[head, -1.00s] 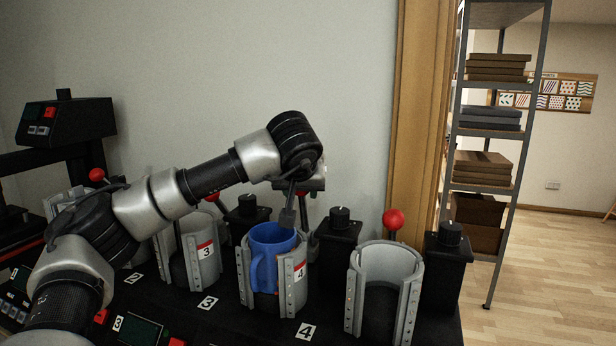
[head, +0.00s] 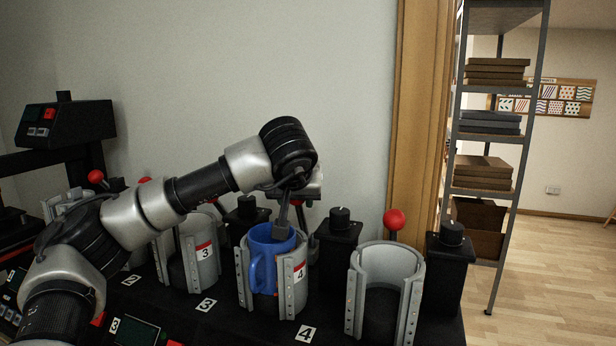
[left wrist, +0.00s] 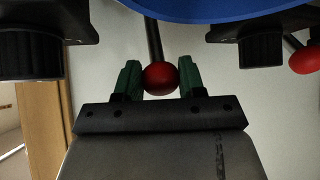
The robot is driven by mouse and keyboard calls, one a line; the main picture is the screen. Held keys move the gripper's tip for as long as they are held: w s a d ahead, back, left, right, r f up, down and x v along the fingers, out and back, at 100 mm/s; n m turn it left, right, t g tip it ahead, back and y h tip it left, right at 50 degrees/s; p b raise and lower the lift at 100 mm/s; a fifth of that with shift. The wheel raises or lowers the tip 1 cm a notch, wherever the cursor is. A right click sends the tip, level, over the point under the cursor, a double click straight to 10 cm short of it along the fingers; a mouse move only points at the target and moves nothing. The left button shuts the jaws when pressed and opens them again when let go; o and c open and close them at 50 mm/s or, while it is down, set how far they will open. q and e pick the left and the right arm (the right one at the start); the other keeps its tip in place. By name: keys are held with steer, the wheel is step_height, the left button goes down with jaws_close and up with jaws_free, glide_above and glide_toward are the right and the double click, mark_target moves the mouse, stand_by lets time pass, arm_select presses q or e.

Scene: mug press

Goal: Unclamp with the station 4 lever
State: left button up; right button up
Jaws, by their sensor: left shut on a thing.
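The blue mug (head: 269,262) stands upright in the grey station 4 clamp (head: 291,283), with a red-edged 4 label. Part of the mug shows at the top of the left wrist view (left wrist: 225,10). My left gripper (head: 284,220) reaches behind the mug and points down. In the left wrist view my gripper's green-padded fingers (left wrist: 160,82) are shut on the red ball knob (left wrist: 160,77) of the station 4 lever. The lever's dark rod (left wrist: 153,38) runs from the knob towards the mug. My right gripper is out of view.
An empty grey clamp (head: 408,290) with a red-knobbed lever (head: 394,220) stands to the right. The station 3 clamp (head: 208,268) is to the left. Black posts with dials (head: 338,240) stand between the stations. A shelf rack (head: 488,185) stands beyond the wooden frame.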

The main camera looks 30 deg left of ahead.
arm_select(q)
steer(key=o, duration=0.7)
steer(key=r+p, duration=0.1)
steer(key=r, duration=0.1)
steer(key=s+r+p, duration=0.1)
steer(key=r+p, duration=0.3)
steer(key=shift+s+d+r, duration=0.15)
steer(key=shift+d+r, duration=0.1)
steer(key=shift+d, duration=0.1)
steer(key=p+v, duration=0.2)
steer(key=v, duration=0.4)
steer(key=shift+f, duration=0.15)
stand_by(0.5)
